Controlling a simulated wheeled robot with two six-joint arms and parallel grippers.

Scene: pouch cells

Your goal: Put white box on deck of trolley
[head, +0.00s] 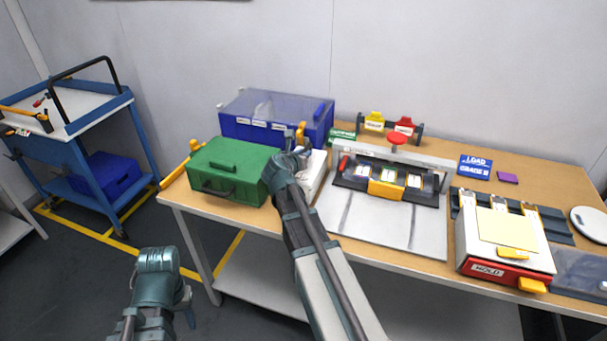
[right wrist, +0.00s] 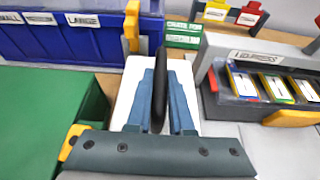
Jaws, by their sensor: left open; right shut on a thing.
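The white box (head: 317,170) sits on the wooden table between the green case and the grey press, mostly hidden behind my right arm. In the right wrist view the white box (right wrist: 125,100) lies below my fingers. My right gripper (head: 291,158) is over the box; in the wrist view its blue fingers (right wrist: 160,100) are shut on an upright black handle (right wrist: 158,85). The blue trolley (head: 135,150) stands at the left, apart from the table. Its pale upper deck (head: 85,100) shows bare surface. My left gripper (head: 158,258) is open and empty, low in front of the table.
The green case (head: 235,165) is close left of the box, a blue bin (head: 265,125) behind it, and the press (head: 390,180) to its right. The trolley has a black handle (head: 85,65), orange-handled items on top and a blue crate (head: 105,178) below. Floor between is clear.

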